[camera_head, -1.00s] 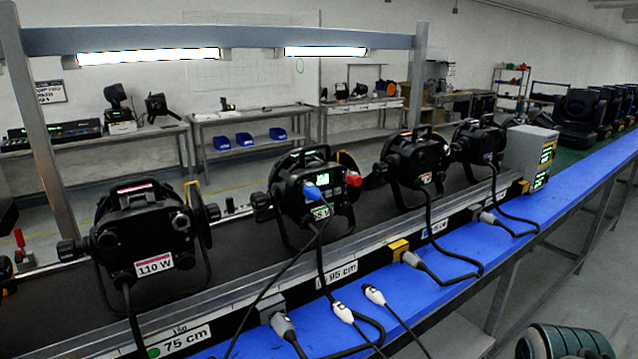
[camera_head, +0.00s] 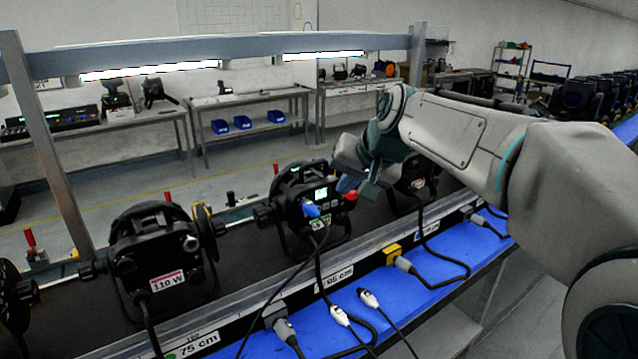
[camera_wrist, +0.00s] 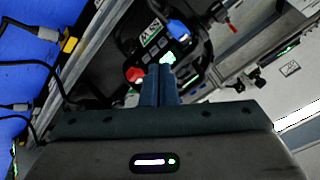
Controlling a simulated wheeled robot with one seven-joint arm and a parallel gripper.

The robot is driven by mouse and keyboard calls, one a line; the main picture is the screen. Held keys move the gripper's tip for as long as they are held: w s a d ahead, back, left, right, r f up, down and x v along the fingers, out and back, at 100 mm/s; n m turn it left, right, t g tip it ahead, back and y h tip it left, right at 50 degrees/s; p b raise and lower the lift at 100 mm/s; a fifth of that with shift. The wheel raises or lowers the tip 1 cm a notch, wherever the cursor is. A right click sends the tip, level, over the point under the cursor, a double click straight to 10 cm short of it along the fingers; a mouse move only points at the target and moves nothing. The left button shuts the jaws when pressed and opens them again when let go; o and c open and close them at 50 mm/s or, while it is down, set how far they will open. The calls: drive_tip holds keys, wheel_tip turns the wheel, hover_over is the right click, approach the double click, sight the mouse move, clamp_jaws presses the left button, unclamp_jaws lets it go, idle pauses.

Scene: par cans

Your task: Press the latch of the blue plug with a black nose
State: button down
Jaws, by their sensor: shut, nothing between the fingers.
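The plug also shows in the wrist view (camera_wrist: 178,30), up and right of the fingertips. Its nose and latch are too small or hidden to make out. A red connector (camera_head: 350,196) is on the same can, to the right. My gripper (camera_head: 346,185) is just right of the display, above the red connector. In the wrist view my gripper (camera_wrist: 161,68) has its fingers together and empty, pointing at the can's back, apart from the blue plug.
Black cables hang from the cans to grey plugs along the rail. Two loose cable ends with white bodies (camera_head: 340,315) lie on the blue shelf (camera_head: 310,322). Another can (camera_head: 160,256) stands at left, and one (camera_head: 413,180) is partly behind my arm.

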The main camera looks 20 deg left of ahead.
wheel_tip(320, 180, up, 6)
drive_tip(key=y+p, duration=0.2)
hover_over(312, 205)
drive_tip(key=shift+f, duration=0.1)
drive_tip(key=shift+f+b, duration=0.1)
drive_tip(key=shift+b, duration=0.25)
wheel_tip(312, 205, down, 9)
drive_tip(key=b, duration=0.7)
drive_tip(key=shift+r, duration=0.2)
drive_tip(key=shift+s+f, duration=0.1)
idle(0.9)
drive_tip(key=shift+f+b, duration=0.35)
drive_tip(key=shift+b, duration=0.1)
drive_tip(key=shift+f+b, duration=0.3)
drive_tip(key=shift+f, duration=0.05)
idle(0.5)
drive_tip(key=shift+r, duration=0.1)
drive_tip(key=shift+r+p, duration=0.7)
